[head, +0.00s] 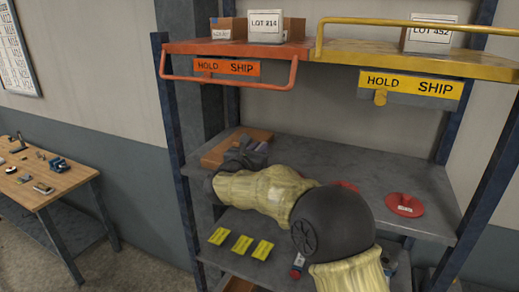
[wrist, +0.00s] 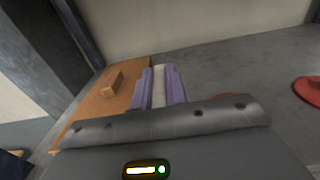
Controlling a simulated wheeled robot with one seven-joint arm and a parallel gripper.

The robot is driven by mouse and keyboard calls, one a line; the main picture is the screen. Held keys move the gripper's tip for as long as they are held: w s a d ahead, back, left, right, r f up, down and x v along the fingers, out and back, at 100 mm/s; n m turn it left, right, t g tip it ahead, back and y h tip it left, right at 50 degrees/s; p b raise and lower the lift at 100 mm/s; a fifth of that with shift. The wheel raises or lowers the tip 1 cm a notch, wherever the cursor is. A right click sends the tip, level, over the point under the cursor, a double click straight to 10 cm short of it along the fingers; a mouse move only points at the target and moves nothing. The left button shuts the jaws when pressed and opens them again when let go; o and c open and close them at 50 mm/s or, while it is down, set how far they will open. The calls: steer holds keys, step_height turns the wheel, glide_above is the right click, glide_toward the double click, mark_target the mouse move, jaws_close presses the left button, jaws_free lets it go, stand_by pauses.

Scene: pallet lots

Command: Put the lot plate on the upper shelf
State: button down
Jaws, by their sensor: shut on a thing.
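My gripper (wrist: 160,75) is over the grey middle shelf, with its two purple fingers shut on a pale, narrow thing (wrist: 159,88) between them. I cannot tell whether this is the lot plate, as only a strip of it shows. In the head view my gripper (head: 258,147) is small and partly hidden by my own wrist. A lot sign reading LOT 214 (head: 265,26) stands on the orange upper shelf (head: 215,47). Another lot sign (head: 430,33) stands on the yellow upper shelf (head: 440,63).
A brown board (wrist: 95,105) with a small block (wrist: 111,84) lies left of my fingers. A red disc (head: 404,205) with a label lies on the middle shelf (head: 385,172); another is partly hidden. Orange and yellow rails front the upper shelves. A workbench (head: 55,190) stands at left.

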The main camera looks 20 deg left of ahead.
steer(key=shift+w+f+p, duration=0.3)
steer(key=shift+f+p, duration=0.15)
steer(key=shift+p, duration=0.05)
steer(key=shift+f, duration=0.1)
steer(key=shift+s, duration=0.1)
steer(key=shift+f, duration=0.1)
steer(key=c, duration=1.4)
jaws_free()
